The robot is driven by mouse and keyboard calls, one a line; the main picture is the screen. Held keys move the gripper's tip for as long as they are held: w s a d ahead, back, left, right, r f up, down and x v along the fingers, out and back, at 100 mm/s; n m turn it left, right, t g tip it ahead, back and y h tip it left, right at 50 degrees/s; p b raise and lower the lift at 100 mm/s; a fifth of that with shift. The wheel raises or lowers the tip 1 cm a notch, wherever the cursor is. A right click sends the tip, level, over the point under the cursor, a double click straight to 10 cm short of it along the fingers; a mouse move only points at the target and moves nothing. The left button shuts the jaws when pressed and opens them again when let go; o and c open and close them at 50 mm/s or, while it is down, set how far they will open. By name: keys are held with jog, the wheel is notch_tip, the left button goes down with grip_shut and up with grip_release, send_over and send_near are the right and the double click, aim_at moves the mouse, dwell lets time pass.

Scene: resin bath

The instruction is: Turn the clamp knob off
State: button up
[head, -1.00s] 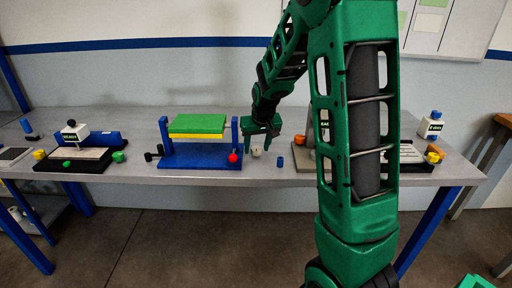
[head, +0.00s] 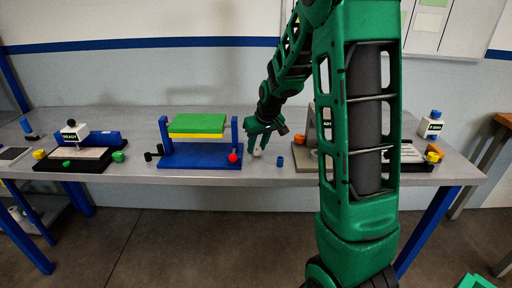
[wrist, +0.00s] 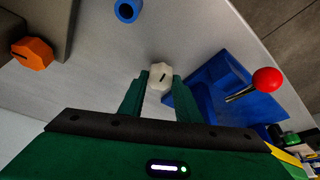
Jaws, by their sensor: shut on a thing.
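A white faceted knob (wrist: 161,77) with a dark line across its face sits between my fingertips in the wrist view. I take it to be the clamp knob, though no label on it can be read. My gripper (wrist: 160,86) is shut on it, one green finger on each side. In the head view my gripper (head: 256,147) is tilted over the bench, right of the blue clamp frame (head: 198,157), with the small white knob (head: 257,153) at its tips. The frame holds a green block (head: 196,123) over a yellow layer.
A red ball-ended lever (wrist: 267,80) on the blue frame is close right of my gripper in the wrist view. A blue cylinder (head: 280,161) and an orange knob (wrist: 33,53) stand on the other side. My arm hides part of the right-hand stations.

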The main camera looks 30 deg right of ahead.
jog(key=n, duration=0.1)
jog(key=n+y, duration=0.1)
jog(key=n, duration=0.2)
jog(key=shift+d+n+y, duration=0.25)
jog(key=shift+n+y, duration=0.05)
jog(key=n, duration=0.2)
jog(key=n+y, duration=0.1)
jog(key=shift+w+n+g+y, duration=0.1)
jog(key=shift+n+g+y, duration=0.2)
jog(key=shift+n, duration=0.1)
jog(key=n+g, duration=0.1)
jog(key=n, duration=0.2)
jog(key=shift+d+y, duration=0.1)
jog(key=shift+y, duration=0.3)
jog(key=shift+w+n+g+y, duration=0.1)
jog(key=shift+n+g+y, duration=0.2)
jog(key=shift+n, duration=0.7)
jog(key=shift+w+n+g+y, duration=0.1)
jog(key=shift+n+g, duration=0.3)
jog(key=shift+n, duration=0.6)
jog(key=shift+s, duration=0.1)
jog(key=o, duration=1.1)
jog(key=shift+c, duration=0.2)
jog(key=v, duration=1)
jog(key=shift+r, duration=0.35)
